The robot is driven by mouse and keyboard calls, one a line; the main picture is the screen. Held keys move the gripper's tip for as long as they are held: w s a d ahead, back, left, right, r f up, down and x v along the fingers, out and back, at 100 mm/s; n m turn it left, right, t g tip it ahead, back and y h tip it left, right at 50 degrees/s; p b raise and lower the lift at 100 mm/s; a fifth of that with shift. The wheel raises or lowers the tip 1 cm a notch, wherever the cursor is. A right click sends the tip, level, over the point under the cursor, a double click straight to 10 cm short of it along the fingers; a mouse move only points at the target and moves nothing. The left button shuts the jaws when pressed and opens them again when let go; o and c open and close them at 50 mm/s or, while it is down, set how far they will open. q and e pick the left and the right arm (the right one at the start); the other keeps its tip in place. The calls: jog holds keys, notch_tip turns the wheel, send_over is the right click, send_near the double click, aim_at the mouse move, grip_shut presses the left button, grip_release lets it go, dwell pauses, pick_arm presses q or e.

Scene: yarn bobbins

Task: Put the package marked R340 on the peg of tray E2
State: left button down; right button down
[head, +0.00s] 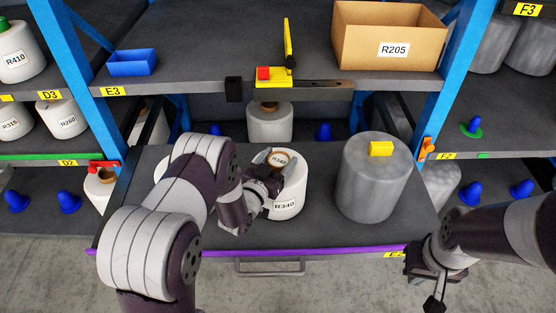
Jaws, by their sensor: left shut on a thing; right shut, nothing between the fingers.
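The package marked R340 (287,208) is a white bobbin with a brown core and labels on its top and side. It is upright over the front middle of tray E2 (340,236), which has a purple front edge. My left gripper (279,164) is shut on the top of the package at its core. The package hides what is under it, so I cannot tell whether it rests on the tray or on a peg. My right gripper (433,290) is shut and empty, in front of the tray's right corner.
A grey wrapped bobbin (368,182) with a yellow block on top stands right of R340. Another bobbin (270,123) stands behind, near a blue peg (323,131). Shelf E3 above holds a box marked R205 (384,32) and a blue bin (132,62). Blue posts flank the bay.

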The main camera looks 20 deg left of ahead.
pick_arm(q)
jog(key=shift+f, duration=0.1)
jog(key=shift+c, duration=0.8)
grip_release()
jog(key=shift+o, duration=0.6)
jog(key=shift+s+f, duration=0.1)
jog(key=shift+f, duration=0.1)
jog(key=v, duration=1.2)
jog(key=shift+s, duration=0.3)
jog(key=shift+r, duration=0.1)
